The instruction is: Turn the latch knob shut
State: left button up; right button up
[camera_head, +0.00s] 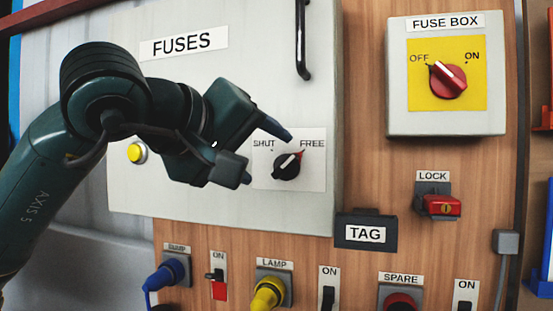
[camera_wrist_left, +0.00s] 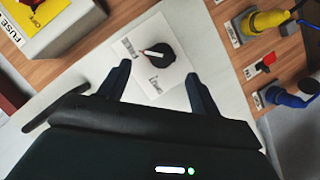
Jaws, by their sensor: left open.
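The latch knob (camera_head: 287,166) is a black dial on a white plate (camera_head: 315,178) on the grey FUSES door (camera_head: 235,90). Its plate reads SHUT at the left and FREE at the right. The knob's white pointer line, with a red mark at its end, points up and right toward FREE. My left gripper (camera_head: 266,158) is open just left of and in front of the knob. In the left wrist view the knob (camera_wrist_left: 160,56) lies beyond and between the two spread fingertips (camera_wrist_left: 158,72), with nothing gripped. My right gripper is not in view.
A yellow button (camera_head: 137,153) sits left on the door, behind my arm. A black handle (camera_head: 302,40) projects from the door's top right. The fuse box (camera_head: 445,120), red lock (camera_head: 441,206), TAG holder (camera_head: 366,232) and several plugs and switches surround the door.

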aim_at(281, 164)
pick_arm(q)
jog(key=x, duration=0.5)
jog(key=c, duration=1)
